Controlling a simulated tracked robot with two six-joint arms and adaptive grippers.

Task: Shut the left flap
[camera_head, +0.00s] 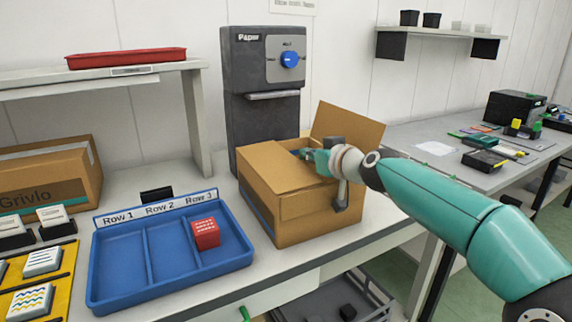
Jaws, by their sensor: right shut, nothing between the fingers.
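An open brown cardboard box (262,212) stands on the white bench in the middle of the view. Its left flap (268,163) appears to lie low over the left part of the top. Another flap (350,125) stands up at the back right. My right gripper (305,154) is shut and empty, at the top of the box beside the left flap's inner edge. I cannot tell whether it touches the flap. My right wrist and arm hide much of the box's right side and opening. My left gripper is not in view.
A blue tray (122,262) with row labels stands left of the box and holds a red block (206,233). A dark paper dispenser (262,115) stands close behind the box. A shelf with a red tray (127,58) is at the upper left. A grey table (400,133) is at the right.

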